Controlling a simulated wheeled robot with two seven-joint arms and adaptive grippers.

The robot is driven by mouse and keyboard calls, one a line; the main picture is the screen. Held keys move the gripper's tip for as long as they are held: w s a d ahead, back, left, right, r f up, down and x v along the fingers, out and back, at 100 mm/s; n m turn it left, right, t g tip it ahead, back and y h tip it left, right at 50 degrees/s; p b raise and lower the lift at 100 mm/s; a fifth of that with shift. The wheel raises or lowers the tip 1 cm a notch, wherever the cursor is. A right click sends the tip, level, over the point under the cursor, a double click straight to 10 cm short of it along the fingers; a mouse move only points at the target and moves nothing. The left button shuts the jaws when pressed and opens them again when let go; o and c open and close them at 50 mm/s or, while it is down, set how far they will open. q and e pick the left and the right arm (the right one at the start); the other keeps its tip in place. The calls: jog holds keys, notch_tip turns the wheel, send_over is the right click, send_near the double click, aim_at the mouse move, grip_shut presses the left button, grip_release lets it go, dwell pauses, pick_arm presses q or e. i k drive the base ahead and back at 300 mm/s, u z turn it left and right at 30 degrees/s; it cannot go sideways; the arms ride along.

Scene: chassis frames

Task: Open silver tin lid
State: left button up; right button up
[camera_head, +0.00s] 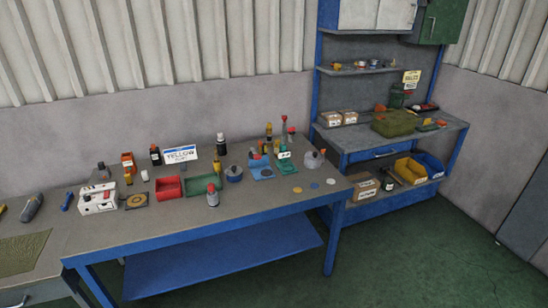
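A small round silver tin (315,160) stands near the right end of the blue-framed workbench. Something small and orange-red shows at its upper right. The tin is too small in the picture to tell how its lid sits. Neither my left gripper nor my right gripper is in view.
A blue shelf unit (362,158) stands right.

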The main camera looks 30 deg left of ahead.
aim_at(234, 170)
jog(key=u, duration=0.05)
jog(key=i, duration=1)
jog(key=u, duration=0.85)
jog(key=i, duration=0.75)
jog(key=u, duration=0.75)
